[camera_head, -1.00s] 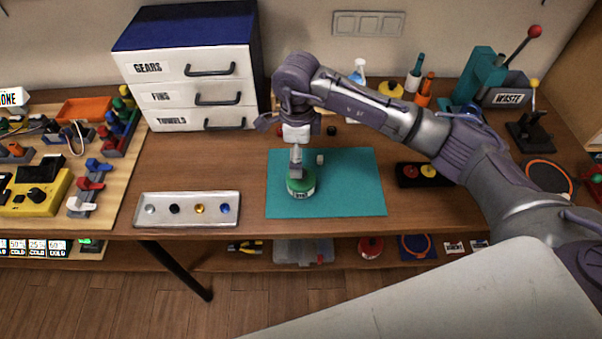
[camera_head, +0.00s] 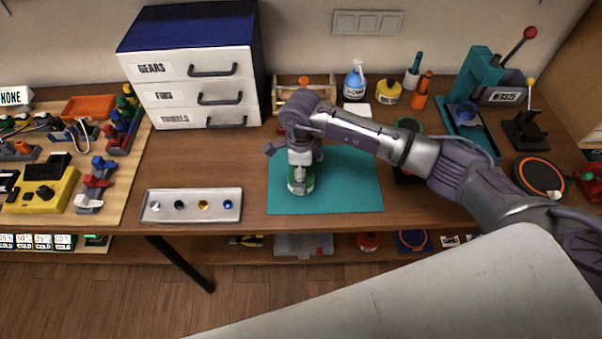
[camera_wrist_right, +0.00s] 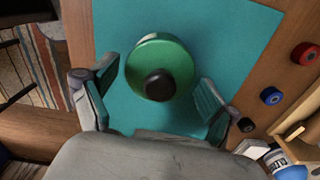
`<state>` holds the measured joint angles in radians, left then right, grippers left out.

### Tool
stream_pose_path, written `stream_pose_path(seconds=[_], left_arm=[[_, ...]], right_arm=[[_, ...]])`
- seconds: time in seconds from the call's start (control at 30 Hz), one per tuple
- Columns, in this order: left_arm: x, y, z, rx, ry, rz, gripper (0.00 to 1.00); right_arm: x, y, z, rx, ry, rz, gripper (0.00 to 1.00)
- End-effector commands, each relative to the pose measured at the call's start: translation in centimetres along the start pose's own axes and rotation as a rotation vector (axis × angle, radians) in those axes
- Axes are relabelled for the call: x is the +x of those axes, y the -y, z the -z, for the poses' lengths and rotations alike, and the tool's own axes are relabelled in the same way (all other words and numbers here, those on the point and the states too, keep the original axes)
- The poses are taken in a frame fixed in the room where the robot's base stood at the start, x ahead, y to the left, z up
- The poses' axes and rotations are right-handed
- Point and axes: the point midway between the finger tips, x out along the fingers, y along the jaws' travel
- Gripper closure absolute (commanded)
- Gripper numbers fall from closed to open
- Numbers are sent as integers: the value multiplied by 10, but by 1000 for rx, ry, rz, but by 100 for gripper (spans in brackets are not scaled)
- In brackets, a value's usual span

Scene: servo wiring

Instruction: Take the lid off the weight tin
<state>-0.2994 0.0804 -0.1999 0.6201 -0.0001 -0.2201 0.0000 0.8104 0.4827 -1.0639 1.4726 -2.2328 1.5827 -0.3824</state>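The weight tin (camera_head: 301,187) is green with a pale label and stands on the teal mat (camera_head: 350,185). Its round green lid with a black knob (camera_wrist_right: 159,85) is on top in the right wrist view. My right gripper (camera_head: 300,168) is directly above the tin in the head view and hides most of its top. In the right wrist view my right gripper (camera_wrist_right: 158,76) is open, one finger on each side of the lid, with teal mat showing between lid and fingers. My left gripper is in no view.
A metal tray (camera_head: 190,218) with several small coloured pieces lies left of the mat. A drawer unit (camera_head: 190,85) stands behind it. Bottles (camera_head: 355,82) and a teal press (camera_head: 470,90) stand at the back. The right part of the mat is clear.

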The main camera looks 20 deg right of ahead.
Motion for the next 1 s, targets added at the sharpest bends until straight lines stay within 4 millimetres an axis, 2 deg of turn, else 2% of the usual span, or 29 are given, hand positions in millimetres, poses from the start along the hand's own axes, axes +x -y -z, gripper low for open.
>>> stream_pose_path(seconds=[0.03,0.2,0.23,0.57,0.67,0.83,1.0], left_arm=[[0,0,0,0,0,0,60],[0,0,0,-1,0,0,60],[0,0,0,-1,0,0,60],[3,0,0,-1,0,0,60],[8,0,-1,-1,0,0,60],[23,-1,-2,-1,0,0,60],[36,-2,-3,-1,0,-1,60]], right_arm=[[0,0,0,0,0,0,28],[0,0,0,1,0,0,57],[0,0,0,1,0,0,59],[-4,1,0,1,2,2,60],[-12,1,0,0,2,2,60],[-39,2,0,-2,3,6,60],[-60,-2,42,4,-2,6,60]])
